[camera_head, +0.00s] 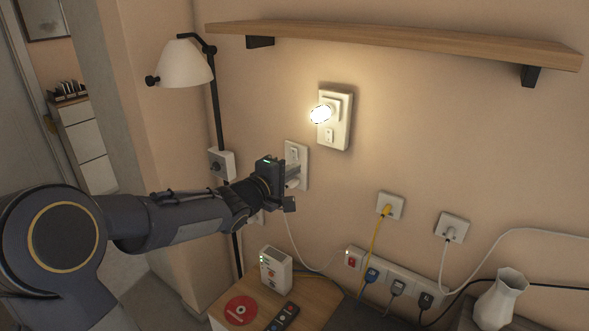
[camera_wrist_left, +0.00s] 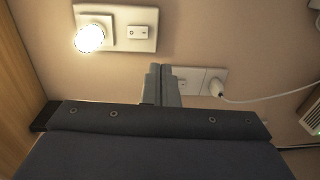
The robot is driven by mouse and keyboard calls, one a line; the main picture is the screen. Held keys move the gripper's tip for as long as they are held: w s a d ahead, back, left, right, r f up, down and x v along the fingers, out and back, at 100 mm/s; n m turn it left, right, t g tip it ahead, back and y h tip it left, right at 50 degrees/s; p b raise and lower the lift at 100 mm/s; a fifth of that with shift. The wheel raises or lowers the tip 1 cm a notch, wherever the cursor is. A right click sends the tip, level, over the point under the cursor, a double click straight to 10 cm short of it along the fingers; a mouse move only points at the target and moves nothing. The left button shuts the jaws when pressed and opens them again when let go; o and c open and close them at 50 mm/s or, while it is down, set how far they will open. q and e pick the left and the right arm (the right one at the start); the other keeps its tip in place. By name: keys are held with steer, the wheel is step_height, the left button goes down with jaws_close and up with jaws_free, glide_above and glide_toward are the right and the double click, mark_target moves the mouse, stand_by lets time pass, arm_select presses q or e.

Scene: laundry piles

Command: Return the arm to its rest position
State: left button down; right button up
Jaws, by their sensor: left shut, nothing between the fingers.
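My left arm reaches in from the left in the head view, toward the wall. Its gripper (camera_head: 293,189) is in front of the lower part of a white wall plate (camera_head: 301,160). The gripper is shut and empty; in the left wrist view its fingers (camera_wrist_left: 160,86) are together, in front of the switch-and-socket plate (camera_wrist_left: 191,74). A white plug (camera_wrist_left: 216,87) with a cord is in that plate's socket. The gap between fingertips and plate is hard to judge. My right gripper is not in view.
A lit bulb (camera_head: 320,115) on another wall plate (camera_head: 335,137) is above the gripper. A wooden shelf (camera_head: 400,37) runs higher up. A lamp (camera_head: 186,66) stands behind the arm. Below are a white box (camera_head: 276,270), a power strip (camera_head: 385,283) and a vase (camera_head: 500,300).

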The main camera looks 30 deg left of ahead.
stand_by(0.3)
arm_select(q)
steer(key=s+f+m+g+y, duration=0.1)
steer(key=s+f+m+g, duration=0.1)
steer(key=s, duration=0.5)
steer(key=s+f+m+g+y, duration=0.2)
steer(key=s+g, duration=0.1)
steer(key=s, duration=0.3)
steer(key=s+d+f+m+g+h, duration=0.1)
steer(key=s+d+f+m+g, duration=0.1)
steer(key=s, duration=0.4)
steer(key=s+d+f+m+g+h, duration=0.2)
steer(key=s+d+f+m, duration=0.2)
steer(key=s, duration=0.3)
steer(key=s+d+f+m+g+h, duration=0.1)
steer(key=s+d+f+m+g, duration=0.1)
steer(key=s+d+m, duration=0.2)
steer(key=s+d, duration=0.1)
steer(key=s, duration=0.2)
steer(key=shift+s+f+m, duration=0.15)
steer(key=shift+f+m, duration=0.25)
